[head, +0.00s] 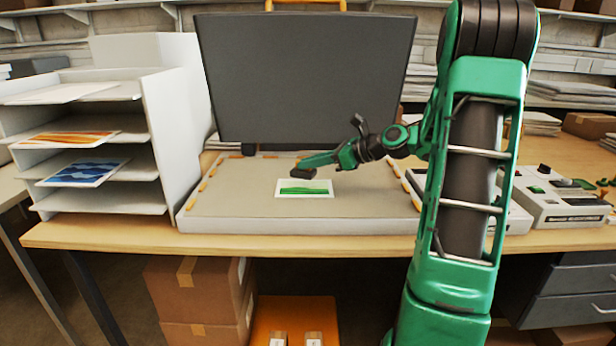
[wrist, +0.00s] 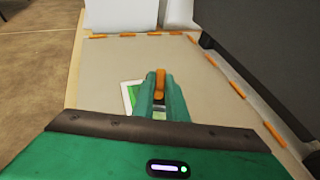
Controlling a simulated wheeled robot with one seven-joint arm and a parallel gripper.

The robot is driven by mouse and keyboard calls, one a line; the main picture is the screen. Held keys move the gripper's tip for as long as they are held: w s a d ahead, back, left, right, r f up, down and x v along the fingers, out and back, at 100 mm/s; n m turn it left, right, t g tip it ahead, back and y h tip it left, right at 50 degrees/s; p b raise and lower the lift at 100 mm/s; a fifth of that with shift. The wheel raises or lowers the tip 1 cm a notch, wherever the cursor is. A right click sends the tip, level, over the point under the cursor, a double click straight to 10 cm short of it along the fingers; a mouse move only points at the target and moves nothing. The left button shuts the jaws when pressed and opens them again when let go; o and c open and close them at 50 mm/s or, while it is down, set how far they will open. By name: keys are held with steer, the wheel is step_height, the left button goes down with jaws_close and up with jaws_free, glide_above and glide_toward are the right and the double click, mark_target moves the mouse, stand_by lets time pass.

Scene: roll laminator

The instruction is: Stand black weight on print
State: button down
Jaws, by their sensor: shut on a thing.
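The print (head: 304,193), a white-bordered card with a green picture, lies flat on the grey bed near its front middle. It also shows in the wrist view (wrist: 128,97), partly hidden by my fingers. My gripper (head: 308,164) reaches in from the right and is shut on a small dark block, the black weight (head: 302,173). The weight appears at the print's back edge in the head view; I cannot tell whether it touches the print or hangs above it. In the wrist view, an orange piece (wrist: 160,84) shows between my fingers (wrist: 160,92).
The grey bed (head: 230,205) has orange markers along its edges. A large dark raised panel (head: 305,75) stands behind it. A white shelf rack (head: 165,130) with prints stands at left. A control box (head: 558,198) sits at right. The bed left of the print is clear.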

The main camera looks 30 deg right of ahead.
mark_target(314, 173)
step_height(314, 173, down, 4)
steer(key=shift+r, duration=0.15)
steer(key=c, duration=1.8)
jaws_free()
steer(key=shift+o, duration=0.2)
steer(key=shift+s, duration=0.1)
steer(key=v, duration=1.2)
